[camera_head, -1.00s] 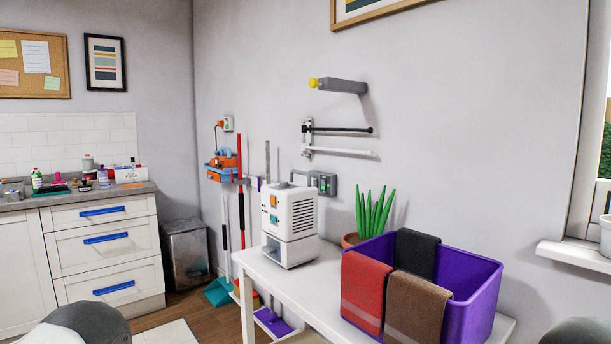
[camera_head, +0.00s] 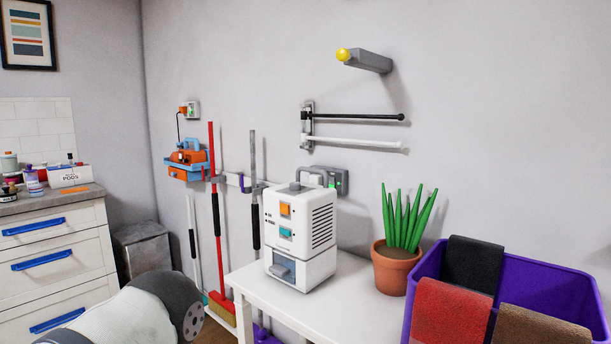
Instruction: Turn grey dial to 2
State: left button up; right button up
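A white appliance (camera_head: 301,232) stands on the white table, with an orange square (camera_head: 285,210) and a teal square (camera_head: 285,232) on its front and vent slots on its side. A small grey part (camera_head: 295,186) sits on its top; I cannot tell whether it is the grey dial, and no numbers are readable. A grey box with a green light (camera_head: 338,183) is on the wall behind the appliance. Part of my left arm shows at the bottom left, apart from the table. Neither gripper is in view.
A potted plant (camera_head: 394,270) and a purple bin (camera_head: 563,283) with towels stand right of the appliance. Wall rails (camera_head: 352,142) hang above it. Brooms and a mop hang to its left. The table's front (camera_head: 345,300) has some bare room.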

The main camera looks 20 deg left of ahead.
aim_at(295, 186)
jog(key=i+j+z, duration=0.15)
jog(key=j+z, duration=0.15)
jog(key=j, duration=0.4)
jog(key=j+z, duration=0.35)
jog(key=j, duration=0.35)
jog(key=i, duration=0.05)
